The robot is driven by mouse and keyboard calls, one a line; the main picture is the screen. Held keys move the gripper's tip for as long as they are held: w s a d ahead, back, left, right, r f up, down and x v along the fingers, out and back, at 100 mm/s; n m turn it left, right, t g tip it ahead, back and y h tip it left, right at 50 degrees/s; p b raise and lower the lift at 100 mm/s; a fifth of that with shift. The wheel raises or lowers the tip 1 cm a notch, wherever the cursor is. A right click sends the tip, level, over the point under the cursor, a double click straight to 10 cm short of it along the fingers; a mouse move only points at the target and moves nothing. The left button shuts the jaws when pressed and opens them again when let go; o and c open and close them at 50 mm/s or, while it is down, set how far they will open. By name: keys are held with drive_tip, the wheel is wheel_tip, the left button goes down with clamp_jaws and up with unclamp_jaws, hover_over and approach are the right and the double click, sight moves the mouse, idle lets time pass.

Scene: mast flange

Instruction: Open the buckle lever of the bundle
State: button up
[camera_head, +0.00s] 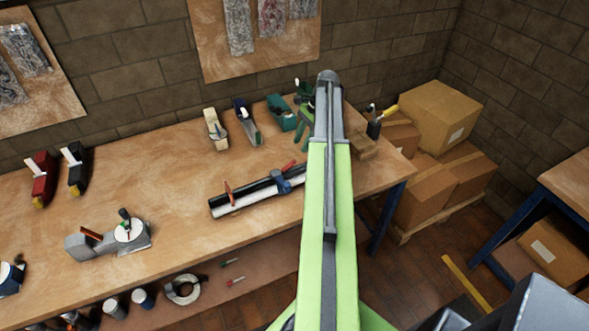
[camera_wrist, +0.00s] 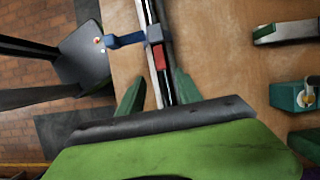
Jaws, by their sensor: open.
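The bundle (camera_head: 240,197) of dark and pale tubes lies on the workbench. An orange-red tie (camera_head: 229,193) stands up near its left end. Toward its right end sits a blue buckle (camera_head: 283,184) with a red lever (camera_head: 288,166). My arm hides the bundle's far right end in the head view. In the wrist view the blue buckle (camera_wrist: 154,34) and red lever (camera_wrist: 160,57) are ahead of my gripper (camera_wrist: 158,92). The gripper is open and empty, its two green fingers on either side of the tubes in the picture. I cannot tell its height above them.
The workbench (camera_head: 170,180) holds a grey tool with a round dial (camera_head: 130,230) at the front left. Several hand planes stand along the back, with a teal one (camera_head: 281,113) near my arm. Cardboard boxes (camera_head: 436,112) are stacked right of the bench. Bare bench lies left of the bundle.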

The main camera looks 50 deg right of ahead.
sight(293, 162)
drive_tip(key=b+x, duration=0.6)
drive_tip(key=x, duration=0.2)
drive_tip(key=shift+d+f, duration=0.1)
drive_tip(key=shift+f, duration=0.05)
drive_tip(key=shift+w+a+f+b, duration=0.1)
drive_tip(key=shift+a+f+b, duration=0.15)
drive_tip(key=shift+f+b, duration=0.15)
drive_tip(key=shift+r, duration=0.15)
clamp_jaws()
